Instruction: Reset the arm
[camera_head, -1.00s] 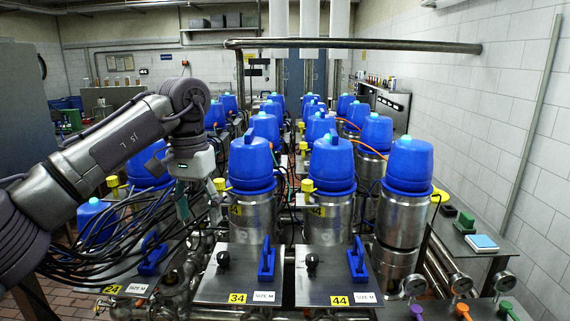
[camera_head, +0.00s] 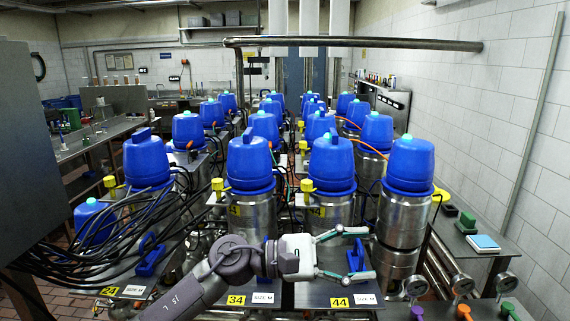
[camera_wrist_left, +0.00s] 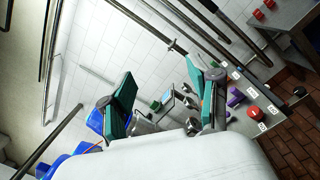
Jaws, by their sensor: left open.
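My left gripper (camera_head: 352,254) is open and points right in the head view, low in front of the valve plates. In that view its two fingers lie above and below the blue handle (camera_head: 356,258) of the plate labelled 44 (camera_head: 341,302). I cannot tell how far the fingers are from the handle. In the left wrist view the same gripper (camera_wrist_left: 165,100) has its green-padded fingers spread, with nothing held between them. My left arm comes in from the bottom left and covers part of the plate labelled 34 (camera_head: 237,300). My right gripper is not in view.
Rows of blue-capped steel valves (camera_head: 331,165) stand behind the plates. Black cables (camera_head: 95,240) hang at left beside a grey cabinet (camera_head: 25,160). A horizontal pipe (camera_head: 352,44) crosses above. A side table (camera_head: 470,232) stands right, near the tiled wall.

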